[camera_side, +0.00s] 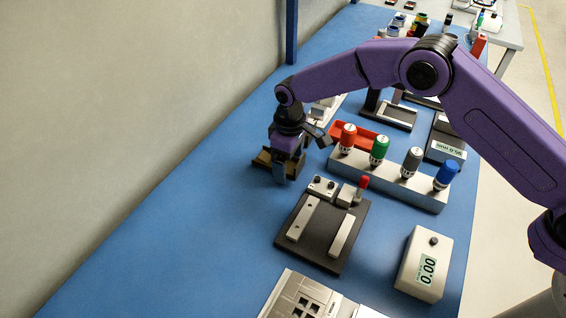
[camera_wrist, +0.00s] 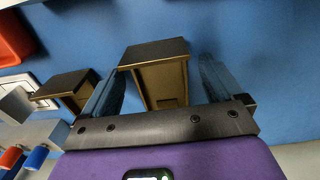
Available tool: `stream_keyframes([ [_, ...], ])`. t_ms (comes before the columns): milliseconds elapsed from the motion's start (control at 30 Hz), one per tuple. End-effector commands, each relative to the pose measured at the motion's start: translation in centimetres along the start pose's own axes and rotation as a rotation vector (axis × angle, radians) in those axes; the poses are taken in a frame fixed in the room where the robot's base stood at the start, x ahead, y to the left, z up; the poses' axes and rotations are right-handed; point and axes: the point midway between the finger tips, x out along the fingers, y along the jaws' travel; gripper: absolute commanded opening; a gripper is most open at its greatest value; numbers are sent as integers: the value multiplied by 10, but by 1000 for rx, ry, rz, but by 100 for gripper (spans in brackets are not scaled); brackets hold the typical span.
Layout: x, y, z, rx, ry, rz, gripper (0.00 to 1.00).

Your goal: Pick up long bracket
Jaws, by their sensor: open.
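A brown bracket with a dark top (camera_wrist: 160,77) lies between the two blue fingers of my gripper (camera_wrist: 161,66) in the wrist view, with a visible gap at the right finger. It looks like the longer of two brackets. A second, smaller-looking bracket (camera_wrist: 68,88) lies outside the left finger. My gripper (camera_side: 281,174) is open and low over the blue table in the side view. Brown bracket parts (camera_side: 262,159) show beside its fingers there; the fingers hide the rest. I cannot tell whether the fingers touch the bracket.
A red tray (camera_side: 358,138) and a rack (camera_side: 400,184) with several coloured-cap bottles stand right of my gripper. A black fixture plate (camera_side: 321,253) with a red-handled clamp is in front. A scale (camera_side: 424,264) stands at front right. The blue table (camera_side: 190,190) is clear on the left.

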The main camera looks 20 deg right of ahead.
Motion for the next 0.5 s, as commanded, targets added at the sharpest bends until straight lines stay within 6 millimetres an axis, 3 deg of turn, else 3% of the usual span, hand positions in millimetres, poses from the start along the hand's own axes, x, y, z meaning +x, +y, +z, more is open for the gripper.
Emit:
stream_keyframes([
  [233,1,0,0,0,1,0,90],
  [400,1,0,0,0,1,0,35],
  [433,1,0,0,0,1,0,29],
  [500,0,0,0,0,1,0,29],
])
